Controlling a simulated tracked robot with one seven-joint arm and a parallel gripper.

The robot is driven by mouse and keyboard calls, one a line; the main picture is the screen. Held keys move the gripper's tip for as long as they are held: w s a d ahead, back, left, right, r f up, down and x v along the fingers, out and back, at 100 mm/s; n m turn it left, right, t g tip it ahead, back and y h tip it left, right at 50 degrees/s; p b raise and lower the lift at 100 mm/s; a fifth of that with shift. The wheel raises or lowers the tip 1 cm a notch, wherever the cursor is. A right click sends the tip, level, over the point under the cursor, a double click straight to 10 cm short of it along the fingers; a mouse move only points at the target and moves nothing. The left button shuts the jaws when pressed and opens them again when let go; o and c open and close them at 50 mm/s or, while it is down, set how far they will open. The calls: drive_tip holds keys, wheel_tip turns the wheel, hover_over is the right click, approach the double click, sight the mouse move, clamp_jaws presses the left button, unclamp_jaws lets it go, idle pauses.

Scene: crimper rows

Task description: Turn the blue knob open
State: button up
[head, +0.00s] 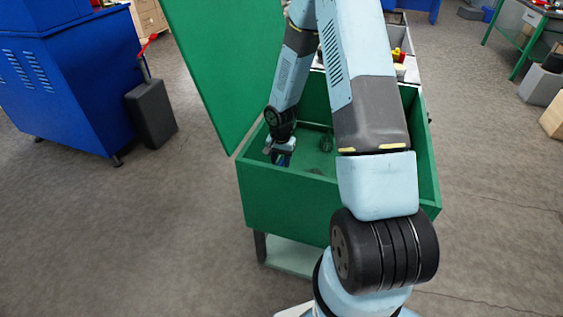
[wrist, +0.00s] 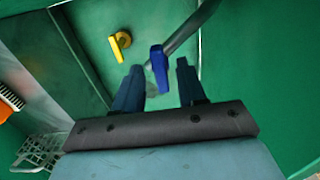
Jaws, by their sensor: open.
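The blue knob (wrist: 158,69) shows in the wrist view, a blue lever-shaped handle on or beside a grey pipe (wrist: 190,28). My gripper (wrist: 158,82) is open. In the picture its fingers lie on either side of the knob's lower end, with a gap to each finger; I cannot tell whether the knob is fully between them in depth. In the head view my gripper (head: 279,157) reaches down inside the green box (head: 290,206), near its left wall. The knob cannot be made out clearly there.
A yellow knob (wrist: 120,44) sits up and left of the blue one. An orange brush-like thing (wrist: 8,100) and a wire rack (wrist: 42,150) are at the left of the wrist view. The box's green lid (head: 225,70) stands open at the left.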

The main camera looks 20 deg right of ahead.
drive_tip(key=shift+f, duration=0.15)
drive_tip(key=shift+d, duration=0.1)
clamp_jaws()
idle(0.5)
